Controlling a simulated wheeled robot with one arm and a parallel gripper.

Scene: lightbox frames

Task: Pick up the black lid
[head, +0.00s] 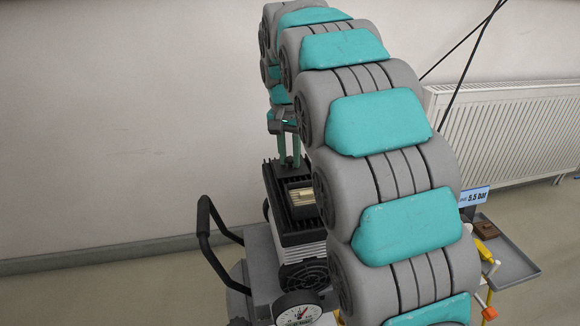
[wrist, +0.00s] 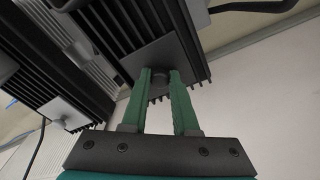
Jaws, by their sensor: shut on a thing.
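The black lid (wrist: 115,30) shows in the wrist view as a dark finned block with a grey plate and a short dark knob. My gripper (wrist: 160,78) is shut on the knob, with one green finger on each side of it. In the head view my gripper (head: 289,163) points straight down over the black finned top (head: 287,235) of a machine. My own arm hides much of the right side of that top. I cannot tell from these views whether the lid is raised from the machine.
The machine stands on a grey cart with a black handle (head: 204,226) at left and a pressure gauge (head: 298,315) in front. A second finned block (wrist: 35,65) is at left in the wrist view. A grey tray (head: 510,262) and a white radiator (head: 515,135) are at right.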

